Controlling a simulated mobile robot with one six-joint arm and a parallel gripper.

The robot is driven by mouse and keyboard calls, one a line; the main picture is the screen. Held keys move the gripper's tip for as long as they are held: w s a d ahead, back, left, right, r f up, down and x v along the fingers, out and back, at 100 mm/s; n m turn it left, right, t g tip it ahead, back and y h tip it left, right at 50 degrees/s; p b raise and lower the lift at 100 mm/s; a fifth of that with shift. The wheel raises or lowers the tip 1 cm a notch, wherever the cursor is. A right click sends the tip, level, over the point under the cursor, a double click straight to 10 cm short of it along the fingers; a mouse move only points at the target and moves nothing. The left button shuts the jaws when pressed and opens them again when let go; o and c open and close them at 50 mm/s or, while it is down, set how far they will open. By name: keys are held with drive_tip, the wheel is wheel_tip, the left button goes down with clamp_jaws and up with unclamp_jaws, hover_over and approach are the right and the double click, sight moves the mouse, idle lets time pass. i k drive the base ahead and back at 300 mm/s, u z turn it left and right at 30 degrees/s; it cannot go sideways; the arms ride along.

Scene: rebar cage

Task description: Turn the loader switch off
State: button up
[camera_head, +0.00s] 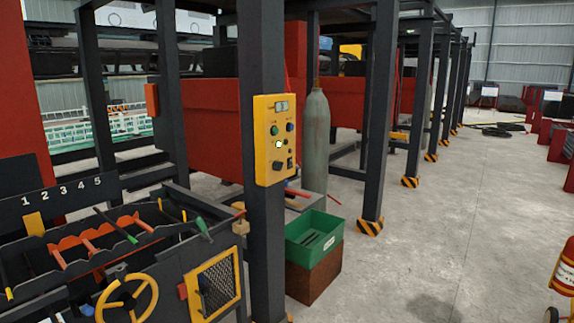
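A yellow control box (264,165) is mounted on a dark upright post, a little left of the middle of the view. It has a small display (282,106) at the top, a green button (274,130) and a blue button (290,127) below it. A bright green-white lamp (279,144) glows under them, and a dark knob (277,166) sits near the bottom. The labels are too small to read, so I cannot tell which control is the loader switch. My gripper is not in view.
A dark machine with a yellow handwheel (127,299) and numbered slots (62,193) stands at the lower left. A green bin (314,238) on a brown box and a grey gas cylinder (315,140) stand right of the post. Concrete floor (450,230) is open to the right.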

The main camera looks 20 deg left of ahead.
sight(277, 166)
drive_tip(key=u, duration=0.15)
drive_tip(key=i, duration=0.75)
drive_tip(key=u, duration=0.8)
drive_tip(key=i, duration=0.5)
drive_tip(key=u, duration=0.3)
